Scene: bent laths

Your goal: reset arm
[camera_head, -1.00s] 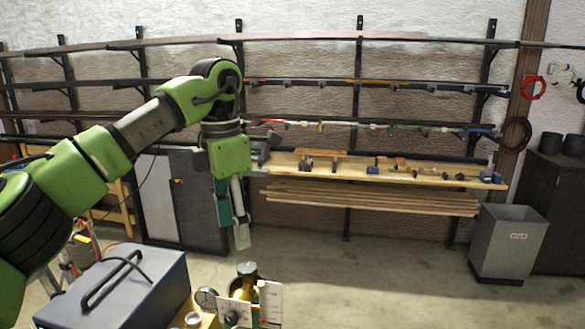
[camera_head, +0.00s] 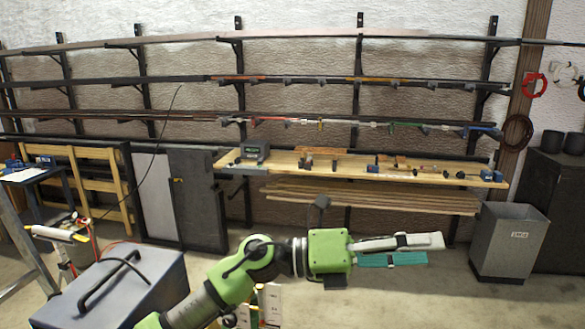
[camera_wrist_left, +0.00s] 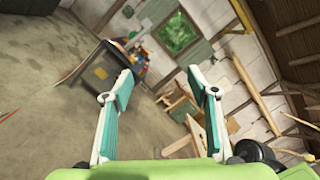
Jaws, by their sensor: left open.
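My left gripper (camera_head: 400,250) is in the lower middle of the head view, pointing to the right and level. Its arm comes up from the bottom edge, left of centre. The left wrist view shows the two fingers (camera_wrist_left: 160,95) spread wide apart with nothing between them. No object touches the fingers. My right gripper is in no view.
A grey-blue box with a handle (camera_head: 130,290) is at the lower left. A wooden shelf (camera_head: 340,172) with tools runs along the back wall, below racks of long laths. A grey bin (camera_head: 510,243) stands at the right. Open floor lies between.

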